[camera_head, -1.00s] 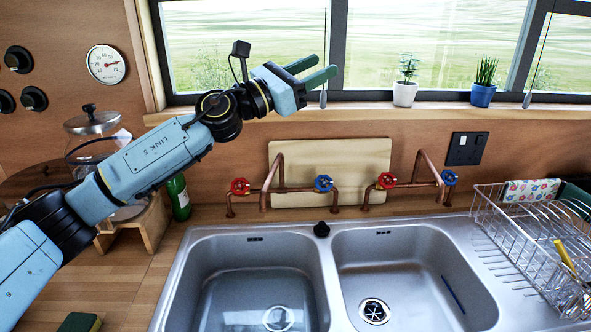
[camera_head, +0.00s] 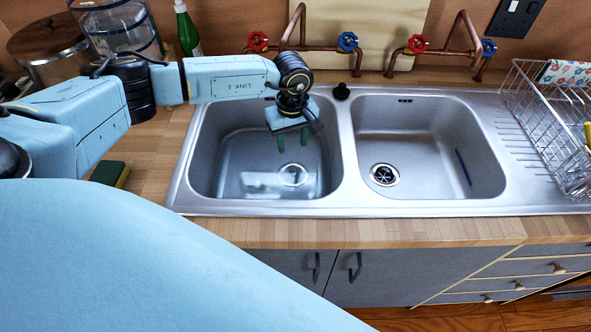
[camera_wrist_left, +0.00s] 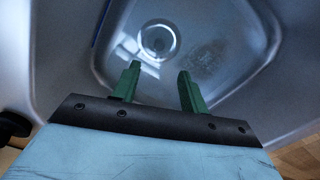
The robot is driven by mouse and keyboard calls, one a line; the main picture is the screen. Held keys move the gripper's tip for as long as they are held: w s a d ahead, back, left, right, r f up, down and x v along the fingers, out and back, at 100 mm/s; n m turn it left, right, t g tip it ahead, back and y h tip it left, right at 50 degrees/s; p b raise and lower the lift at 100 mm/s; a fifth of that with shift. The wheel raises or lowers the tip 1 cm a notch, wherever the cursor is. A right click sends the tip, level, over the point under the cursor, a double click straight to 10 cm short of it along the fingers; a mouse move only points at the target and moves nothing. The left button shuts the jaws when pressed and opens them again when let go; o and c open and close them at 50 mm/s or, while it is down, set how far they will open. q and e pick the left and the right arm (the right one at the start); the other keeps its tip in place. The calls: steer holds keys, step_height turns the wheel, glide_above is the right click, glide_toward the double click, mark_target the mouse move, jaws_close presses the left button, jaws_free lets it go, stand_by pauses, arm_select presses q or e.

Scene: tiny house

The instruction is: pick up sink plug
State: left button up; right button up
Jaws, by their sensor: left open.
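A small black knob-shaped object that looks like the sink plug (camera_head: 341,91) stands on the steel rim behind the divider between the two basins. A dark round shape at the left edge of the left wrist view (camera_wrist_left: 12,127) may be the same plug. My left gripper (camera_head: 293,142) points down over the left basin, to the left of and nearer than the plug. Its green fingers are apart with nothing between them, as the left wrist view (camera_wrist_left: 158,82) shows. My right gripper is not in view.
The left basin (camera_head: 225,150) has a ringed drain (camera_head: 293,174); the right basin (camera_head: 410,120) has a dark strainer (camera_head: 384,174). Copper taps (camera_head: 301,30) rise behind the sink. A wire dish rack (camera_head: 545,125) stands at right, a green bottle (camera_head: 186,30) at back left, a sponge (camera_head: 109,173) at left.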

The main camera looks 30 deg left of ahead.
mark_target(293, 169)
arm_select(q)
step_height(293, 169, down, 11)
steer(key=shift+r+b, duration=0.1)
steer(key=shift+b, duration=0.4)
steer(key=shift+c, duration=0.3)
jaws_close()
